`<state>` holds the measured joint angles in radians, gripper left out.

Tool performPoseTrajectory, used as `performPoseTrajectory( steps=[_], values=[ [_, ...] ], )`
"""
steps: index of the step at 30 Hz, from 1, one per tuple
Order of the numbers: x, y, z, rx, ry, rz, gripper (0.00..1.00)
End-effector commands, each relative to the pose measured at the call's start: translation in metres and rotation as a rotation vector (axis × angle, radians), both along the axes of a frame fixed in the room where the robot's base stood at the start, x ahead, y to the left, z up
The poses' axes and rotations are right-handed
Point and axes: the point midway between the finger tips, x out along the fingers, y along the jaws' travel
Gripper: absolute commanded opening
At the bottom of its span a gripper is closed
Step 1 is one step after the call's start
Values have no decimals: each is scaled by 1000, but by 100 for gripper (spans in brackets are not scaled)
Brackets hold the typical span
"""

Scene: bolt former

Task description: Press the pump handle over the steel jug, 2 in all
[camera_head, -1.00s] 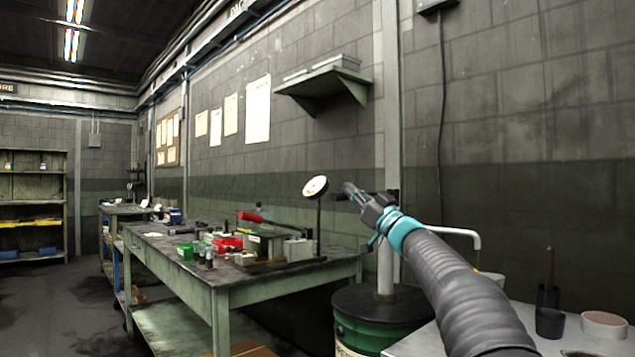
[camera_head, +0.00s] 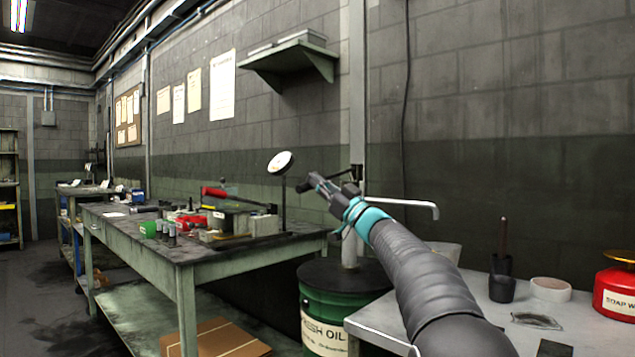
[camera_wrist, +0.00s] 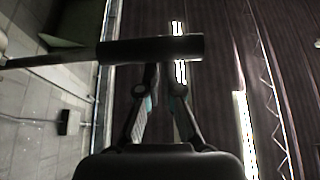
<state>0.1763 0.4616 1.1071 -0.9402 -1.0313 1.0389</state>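The pump stands on the green drum marked "FRESH OIL" (camera_head: 326,322). Its spout (camera_head: 400,203) points right. A pale grey vessel (camera_head: 446,251) stands below the spout, partly hidden by my arm; I cannot tell for sure that it is the steel jug. My gripper (camera_head: 318,183) is at the pump handle's dark grip (camera_head: 304,186), left of the pump post. In the wrist view the black cylindrical grip (camera_wrist: 150,48) lies across my fingertips, on a thin rod running left. My fingers (camera_wrist: 160,78) lean close together; the grip hides their tips, so I cannot tell whether they meet.
A green workbench (camera_head: 180,258) with a dial gauge (camera_head: 280,163) and a red-handled tool (camera_head: 216,192) stands left. A light table (camera_head: 470,318) at the right holds a dark cup (camera_head: 502,288), a pale ring (camera_head: 551,289) and a red can (camera_head: 615,293). A shelf (camera_head: 290,58) is on the wall.

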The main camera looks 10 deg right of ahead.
Motion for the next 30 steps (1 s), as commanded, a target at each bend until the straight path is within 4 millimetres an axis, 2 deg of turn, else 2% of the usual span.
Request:
performPoseTrajectory(
  steps=[1, 5, 14, 15, 16, 30],
  values=[
    [6, 0, -11, -3, 20, -2, 0],
    [4, 0, -3, -2, 20, -2, 0],
    [-7, 4, 43, -2, 5, 2, 0],
    [-11, -2, 31, -1, 7, 0, 0],
    [-14, -5, 28, -1, 6, 0, 0],
    [-62, -52, -5, 1, -1, 0, 0]
  ],
)
